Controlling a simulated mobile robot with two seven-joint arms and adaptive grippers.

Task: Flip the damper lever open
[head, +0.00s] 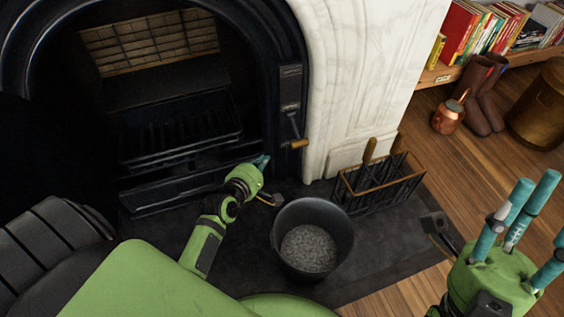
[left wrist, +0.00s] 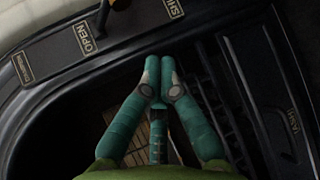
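The damper lever (head: 299,144) has a dark shaft and a wooden handle. It juts from a dark plate (head: 290,84) on the right side of the black fireplace surround. In the left wrist view, the plate carries an OPEN label (left wrist: 85,38) and a partly cut SHUT label (left wrist: 173,8). Part of the lever (left wrist: 102,18) shows beside OPEN there, its handle cut by the top edge. My left gripper (head: 262,161) is below and left of the handle, apart from it. Its fingertips (left wrist: 160,66) are together with nothing between them. My right gripper (head: 520,205) has spread, empty fingers at the right.
A black bucket of ash (head: 335,216) stands on the dark hearth near my left forearm. A wire rack (head: 380,185) stands right of it. A copper pot (head: 448,117), boots (head: 484,105) and a bookshelf (head: 450,72) are farther right. An ASH label shows in the left wrist view (left wrist: 294,122).

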